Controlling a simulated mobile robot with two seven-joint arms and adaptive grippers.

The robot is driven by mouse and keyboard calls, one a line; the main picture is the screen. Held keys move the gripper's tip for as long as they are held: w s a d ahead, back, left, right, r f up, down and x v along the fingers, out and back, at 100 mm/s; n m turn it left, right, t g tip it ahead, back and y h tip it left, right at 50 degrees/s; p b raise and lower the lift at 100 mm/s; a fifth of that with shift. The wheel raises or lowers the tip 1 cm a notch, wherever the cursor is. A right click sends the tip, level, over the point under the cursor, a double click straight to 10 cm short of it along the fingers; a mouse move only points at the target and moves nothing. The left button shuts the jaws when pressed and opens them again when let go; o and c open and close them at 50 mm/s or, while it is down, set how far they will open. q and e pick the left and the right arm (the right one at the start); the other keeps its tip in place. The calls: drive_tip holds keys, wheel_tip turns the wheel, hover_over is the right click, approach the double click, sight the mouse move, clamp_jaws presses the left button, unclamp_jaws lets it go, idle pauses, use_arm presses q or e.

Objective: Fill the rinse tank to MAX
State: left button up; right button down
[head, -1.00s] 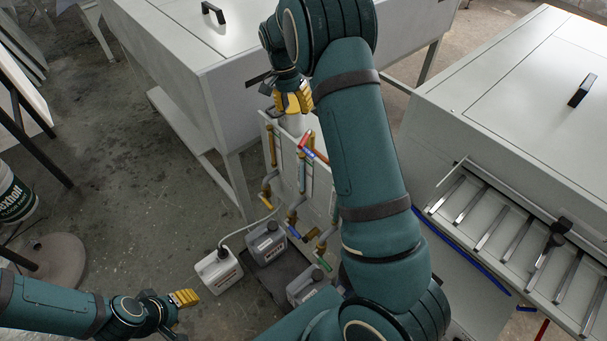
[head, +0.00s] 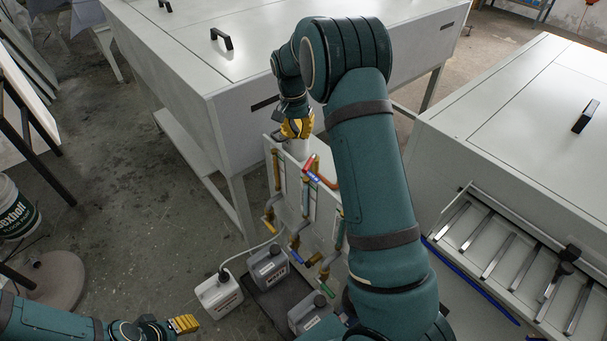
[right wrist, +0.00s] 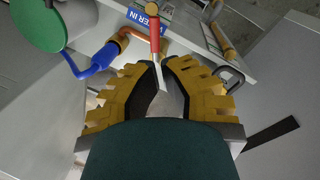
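The pale pipe panel (head: 297,178) carries several brass and grey pipes with coloured valve handles. A red lever (head: 311,163) sits near its top beside a blue label; in the right wrist view the red lever (right wrist: 154,28) and the blue "WATER IN" label (right wrist: 142,17) are just past my fingertips. My right gripper (head: 298,128) is above the panel's top edge. Its yellow fingers (right wrist: 162,70) are apart, with a thin pale strip showing between the tips; I cannot tell whether they touch it. My left gripper (head: 184,324) is low at left, away from the panel. No tank level or MAX mark is discernible.
A large white machine (head: 225,90) is behind, another (head: 520,120) at right.

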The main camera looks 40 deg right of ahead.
sight(309, 163)
drive_tip(key=f+n+t+y+b, duration=0.1)
drive_tip(key=f+n, duration=0.2)
drive_tip(key=n, duration=0.2)
drive_tip(key=f+n+t+b, duration=0.2)
drive_tip(key=f+n, duration=0.1)
drive_tip(key=n, duration=0.2)
drive_tip(key=w+f+n+t+y+b, duration=0.1)
drive_tip(key=f+n, duration=0.3)
drive_tip(key=n, duration=0.2)
drive_tip(key=shift+w+d+f+t+y+b, duration=0.1)
drive_tip(key=shift+d+t+y+b, duration=0.1)
drive_tip(key=shift+t+y+b, duration=0.15)
drive_tip(key=shift+s+d+f, duration=0.1)
drive_tip(key=shift+s+d, duration=0.05)
drive_tip(key=shift+s, duration=0.15)
